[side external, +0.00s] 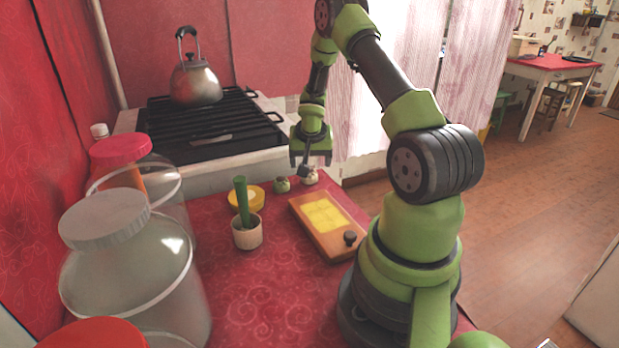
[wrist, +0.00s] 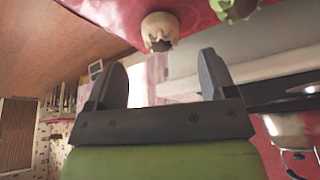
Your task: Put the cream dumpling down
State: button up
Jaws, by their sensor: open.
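The cream dumpling (side external: 309,176) sits on the red oilcloth near the counter's far edge, just beneath my gripper (side external: 305,167) in the side view. In the wrist view the cream dumpling (wrist: 160,30) is at the top, beyond the fingertips and between their lines. My gripper (wrist: 163,75) has its two dark fingers spread with nothing between them. A green dumpling (side external: 282,184) sits just left of the cream one in the side view; it shows at the top right edge of the wrist view (wrist: 236,8), partly cut off.
A wooden board with a yellow panel and dark knob (side external: 322,215) lies nearby. A cup with a green stick (side external: 247,232) and a yellow round item (side external: 247,198) stand left of it. Glass jars (side external: 130,265) crowd the left. The stove (side external: 205,135) with a kettle (side external: 194,82) adjoins the far edge.

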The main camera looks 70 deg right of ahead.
aim_at(310, 176)
jog(key=shift+x, duration=2.7)
jog(key=shift+a, duration=0.15)
jog(key=c, duration=0.7)
